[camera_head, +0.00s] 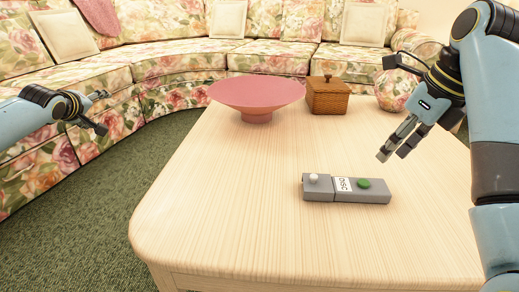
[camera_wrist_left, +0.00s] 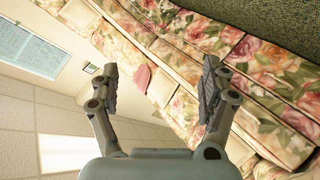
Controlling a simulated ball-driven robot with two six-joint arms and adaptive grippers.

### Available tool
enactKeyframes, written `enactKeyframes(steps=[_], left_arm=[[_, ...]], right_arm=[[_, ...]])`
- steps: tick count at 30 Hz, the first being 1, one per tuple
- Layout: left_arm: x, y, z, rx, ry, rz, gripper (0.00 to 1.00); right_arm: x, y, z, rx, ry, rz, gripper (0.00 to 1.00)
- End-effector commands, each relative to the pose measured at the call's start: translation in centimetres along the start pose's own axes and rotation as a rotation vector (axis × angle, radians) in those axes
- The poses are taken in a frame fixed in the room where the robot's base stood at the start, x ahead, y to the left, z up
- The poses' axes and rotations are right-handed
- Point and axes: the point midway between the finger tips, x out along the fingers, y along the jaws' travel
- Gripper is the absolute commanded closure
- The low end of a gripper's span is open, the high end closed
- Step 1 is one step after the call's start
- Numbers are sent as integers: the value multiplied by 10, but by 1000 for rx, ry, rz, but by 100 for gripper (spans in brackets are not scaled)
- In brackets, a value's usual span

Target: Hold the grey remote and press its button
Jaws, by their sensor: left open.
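The grey remote (camera_head: 322,193) lies flat on the light wooden table (camera_head: 210,210), near its middle front. It has a white knob at its left end, a white label with dark lettering, and a green button (camera_head: 363,183) toward its right end. My right gripper (camera_head: 392,152) is above the table, up and to the right of the remote and apart from it; whether its fingers are parted is unclear. My left gripper (camera_head: 103,112) is open and empty, off the table's left side in front of the sofa. Its spread fingers also show in the left wrist view (camera_wrist_left: 160,88).
A pink bowl (camera_head: 257,92) on a foot and a wicker box (camera_head: 328,96) with a lid stand at the table's back. A floral vase (camera_head: 393,90) stands at the back right. A curved floral sofa (camera_head: 165,68) wraps behind. The table's left and front are clear.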

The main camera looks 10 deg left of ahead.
Motion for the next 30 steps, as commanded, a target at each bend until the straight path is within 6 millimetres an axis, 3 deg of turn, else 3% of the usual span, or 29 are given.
enactKeyframes(steps=[3,9,14,18,20,23,27,30], left_arm=[[28,63,41,-248,-134,7,20],[38,180,102,-483,-383,64,20],[23,276,142,-591,-588,129,20],[-6,353,183,-650,-805,160,20],[-24,377,209,-668,-925,145,20],[-58,385,264,-682,-1155,44,20],[-102,342,333,-689,-1428,-196,20],[-132,303,367,-687,-1576,-371,20]], right_arm=[[0,0,0,0,0,0,62],[0,0,0,0,0,0,62],[0,0,0,0,0,0,62],[0,0,0,0,0,0,62],[0,0,0,0,0,0,62],[0,0,0,0,0,0,62],[0,0,0,0,0,0,62],[0,0,0,0,0,0,62]])
